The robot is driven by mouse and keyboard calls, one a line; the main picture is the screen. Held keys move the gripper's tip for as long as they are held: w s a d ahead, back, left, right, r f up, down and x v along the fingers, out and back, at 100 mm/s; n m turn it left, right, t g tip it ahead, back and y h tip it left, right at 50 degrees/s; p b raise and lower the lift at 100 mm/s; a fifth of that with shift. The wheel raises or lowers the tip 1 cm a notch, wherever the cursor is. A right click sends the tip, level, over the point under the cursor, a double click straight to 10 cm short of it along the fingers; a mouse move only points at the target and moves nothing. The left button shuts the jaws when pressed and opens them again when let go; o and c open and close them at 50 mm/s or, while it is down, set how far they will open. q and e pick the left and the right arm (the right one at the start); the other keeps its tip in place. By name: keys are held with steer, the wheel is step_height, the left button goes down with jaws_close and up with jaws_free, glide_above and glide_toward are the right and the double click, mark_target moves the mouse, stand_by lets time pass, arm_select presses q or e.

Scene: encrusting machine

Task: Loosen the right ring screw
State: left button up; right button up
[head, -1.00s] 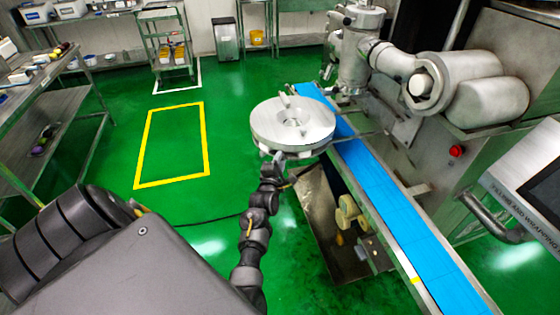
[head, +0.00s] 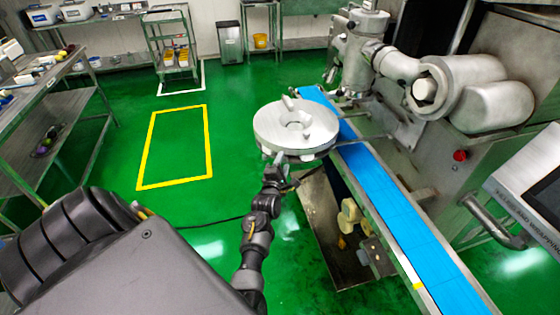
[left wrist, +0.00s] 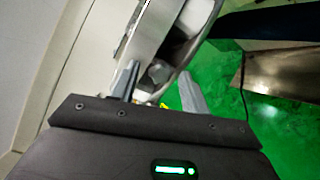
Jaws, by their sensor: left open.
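My left gripper (head: 274,158) is at the disc's near lower edge. In the left wrist view its open fingers (left wrist: 160,88) stand either side of a small metal stub (left wrist: 157,73) under the curved silver rim (left wrist: 178,22). The stub may be the ring screw; I cannot tell whether the fingers touch it. The disc hides other parts of its underside. My right gripper is not in view.
A blue conveyor belt (head: 390,200) runs from the disc toward the front right. Machine pipework (head: 400,70) stands behind it, with a red button (head: 460,155). A metal table (head: 45,80) is at the left. Green floor with a yellow marked rectangle (head: 208,150) is clear.

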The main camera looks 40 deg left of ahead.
arm_select(q)
steer(key=m+b, duration=0.1)
steer(key=m, duration=0.3)
steer(key=shift+f, duration=0.2)
steer(key=m, duration=0.3)
steer(key=shift+b, duration=0.3)
steer(key=m, duration=0.5)
steer(key=shift+m+b, duration=0.3)
steer(key=m, duration=0.3)
steer(key=m+b, duration=0.1)
steer(key=m, duration=0.4)
steer(key=m+b, duration=0.2)
steer(key=m, duration=1)
steer(key=b+v, duration=0.1)
steer(key=v, duration=1)
steer(key=s+d+f+g+h+b, duration=0.1)
steer(key=s+d+f+g+h, duration=0.1)
steer(key=f, duration=1.1)
steer(key=s+d+f+g+h+b, duration=0.1)
steer(key=s+d+f+g+h, duration=0.1)
steer(key=f, duration=1.2)
steer(key=shift+s+d+g, duration=0.15)
steer(key=shift+d+g, duration=0.25)
steer(key=shift+d, duration=0.05)
